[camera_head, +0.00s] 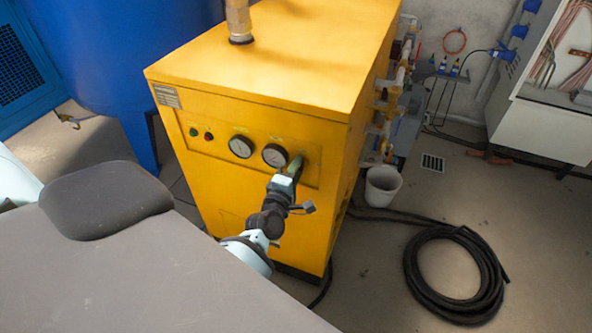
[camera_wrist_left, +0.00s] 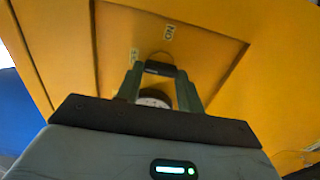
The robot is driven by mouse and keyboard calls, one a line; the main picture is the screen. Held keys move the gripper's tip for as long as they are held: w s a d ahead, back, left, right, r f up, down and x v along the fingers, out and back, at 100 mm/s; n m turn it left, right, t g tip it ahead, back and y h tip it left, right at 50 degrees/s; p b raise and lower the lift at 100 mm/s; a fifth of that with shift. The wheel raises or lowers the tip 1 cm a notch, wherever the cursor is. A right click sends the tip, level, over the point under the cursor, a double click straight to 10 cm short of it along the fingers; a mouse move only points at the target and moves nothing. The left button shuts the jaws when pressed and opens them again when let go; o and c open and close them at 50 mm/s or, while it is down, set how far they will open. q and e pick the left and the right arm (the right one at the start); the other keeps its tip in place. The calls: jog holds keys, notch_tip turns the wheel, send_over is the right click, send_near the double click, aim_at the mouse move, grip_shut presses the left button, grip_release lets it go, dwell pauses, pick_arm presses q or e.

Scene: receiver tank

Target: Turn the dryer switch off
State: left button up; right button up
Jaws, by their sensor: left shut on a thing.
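The yellow dryer (camera_head: 262,120) stands upright ahead, with a control panel on its front face. My left gripper (camera_head: 296,166) reaches the right part of this panel, just right of the gauges. In the left wrist view my left gripper's two fingers (camera_wrist_left: 160,78) are on either side of a small black dryer switch (camera_wrist_left: 160,68) and shut on it. A printed label (camera_wrist_left: 168,32) is on the panel above the switch, and a second label (camera_wrist_left: 134,55) is beside it. In the head view the gripper hides the switch. My right gripper is not in view.
Two round gauges (camera_head: 257,151) and small green and red lamps (camera_head: 201,134) are on the panel. A blue tank (camera_head: 120,60) is at left. A white bucket (camera_head: 382,186) and a coiled black hose (camera_head: 455,274) are on the floor at right.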

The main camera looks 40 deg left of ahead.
pick_arm(q)
jog(key=o, duration=0.7)
jog(key=v, duration=0.7)
jog(key=shift+s+d, duration=0.1)
jog(key=shift+s, duration=0.3)
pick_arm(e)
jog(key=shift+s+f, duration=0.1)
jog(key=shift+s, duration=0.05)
pick_arm(q)
jog(key=s+d+f+m+g+h+p, duration=0.1)
jog(key=s+d+f+m+g+h, duration=0.1)
jog(key=s+m, duration=0.5)
jog(key=s+d+f+m+g+h, duration=0.2)
jog(key=s+d+f+m, duration=0.4)
jog(key=s, duration=0.7)
jog(key=s+d+f+m+g+h+p, duration=0.1)
jog(key=s+d+f+m+g, duration=0.3)
jog(key=s+m, duration=0.5)
jog(key=shift+s+d+f+m+g+h+p, duration=0.3)
jog(key=shift+s+d+f+m+h+p, duration=0.1)
jog(key=shift+s+d+f+h, duration=0.25)
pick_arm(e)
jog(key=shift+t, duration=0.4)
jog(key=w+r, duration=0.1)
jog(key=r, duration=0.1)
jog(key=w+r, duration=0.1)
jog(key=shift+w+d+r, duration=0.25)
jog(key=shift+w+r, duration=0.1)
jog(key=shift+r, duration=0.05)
